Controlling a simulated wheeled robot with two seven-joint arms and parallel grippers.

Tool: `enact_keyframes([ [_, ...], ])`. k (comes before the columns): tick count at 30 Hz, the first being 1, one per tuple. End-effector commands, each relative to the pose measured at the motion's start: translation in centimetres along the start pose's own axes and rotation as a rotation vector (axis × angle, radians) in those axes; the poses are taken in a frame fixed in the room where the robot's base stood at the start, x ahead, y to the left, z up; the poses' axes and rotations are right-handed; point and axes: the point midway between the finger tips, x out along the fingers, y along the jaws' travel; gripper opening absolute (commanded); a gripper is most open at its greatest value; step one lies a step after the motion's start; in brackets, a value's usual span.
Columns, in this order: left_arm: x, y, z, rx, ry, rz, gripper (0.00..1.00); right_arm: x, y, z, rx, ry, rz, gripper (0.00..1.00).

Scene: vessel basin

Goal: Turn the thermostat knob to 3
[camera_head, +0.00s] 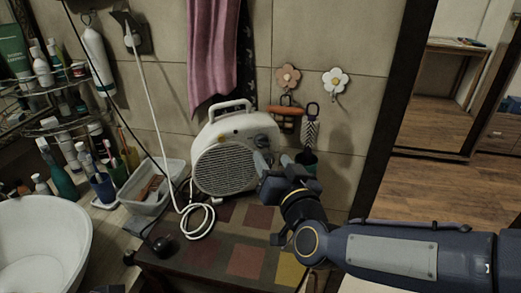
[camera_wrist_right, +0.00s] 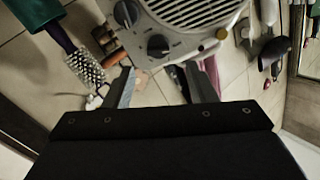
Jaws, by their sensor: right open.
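A white fan heater (camera_head: 226,166) with a round grille and a top handle stands on a checkered surface against the tiled wall. In the right wrist view, the heater (camera_wrist_right: 190,37) shows two dark dials, an upper-left knob (camera_wrist_right: 127,13) and a lower knob (camera_wrist_right: 158,45). I cannot tell which is the thermostat, and their markings are too small to read. My right gripper (camera_head: 275,160) is open and empty at the heater's right side, near the dials. In the wrist view its fingers (camera_wrist_right: 162,76) are spread below the lower knob, apart from it. My left gripper is not in view.
A brush (camera_head: 310,130) and an orange item (camera_head: 287,112) hang right of the heater. A white cable (camera_head: 160,130) coils beside it. A clear bin (camera_head: 153,190) and a white basin (camera_head: 40,245) are left. The checkered tabletop (camera_head: 245,262) in front is mostly clear.

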Motion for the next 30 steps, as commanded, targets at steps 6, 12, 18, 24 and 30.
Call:
enact_keyframes([
  [6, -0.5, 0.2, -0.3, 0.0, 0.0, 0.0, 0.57, 3.7, 0.1, -0.1, -0.001, -0.002, 0.003, 0.51],
  [12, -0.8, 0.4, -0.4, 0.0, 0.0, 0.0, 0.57, 6.0, 0.1, -0.1, 0.001, -0.002, 0.002, 0.51],
  [18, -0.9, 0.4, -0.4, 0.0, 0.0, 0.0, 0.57, 6.6, 0.1, 0.0, 0.001, -0.002, 0.001, 0.51],
  [24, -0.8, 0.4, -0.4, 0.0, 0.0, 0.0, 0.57, 6.6, 0.1, 0.0, 0.001, -0.002, 0.001, 0.46],
  [30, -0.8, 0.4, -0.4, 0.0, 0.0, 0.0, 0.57, 6.5, 0.1, 0.0, 0.001, -0.002, 0.001, 0.2],
])
